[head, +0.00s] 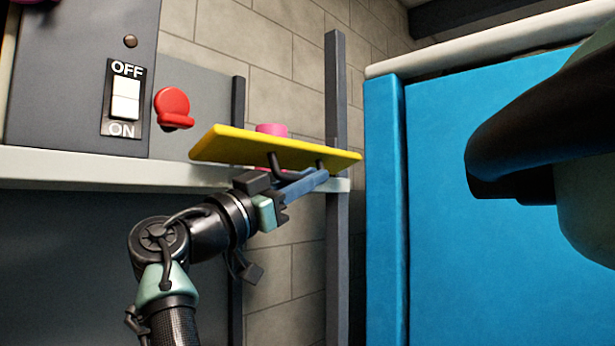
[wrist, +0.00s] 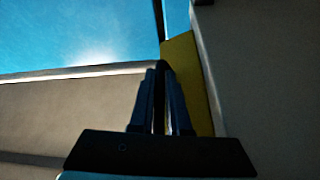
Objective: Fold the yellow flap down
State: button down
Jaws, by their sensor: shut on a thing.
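The yellow flap (head: 240,146) sticks out roughly level, tilted slightly, at the shelf's right end in the head view. Its black bar handle (head: 274,163) hangs from the underside. My gripper (head: 322,174) is just below the flap, its blue fingers pointing right along the handle. The fingers are shut on the handle; the grip itself is partly hidden. In the wrist view the fingers (wrist: 159,76) are close together, with the yellow flap (wrist: 182,72) just right of them.
A pink object (head: 271,129) shows above the flap. A red knob (head: 172,106) and an OFF/ON switch (head: 125,100) are on the grey panel at left. A grey post (head: 336,230) stands behind, and a large blue panel (head: 480,240) fills the right.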

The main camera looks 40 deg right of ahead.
dwell(0.3)
jog(key=c, duration=0.9)
grip_release()
jog(key=shift+b+v, duration=2.9)
jog(key=shift+v, duration=3.65)
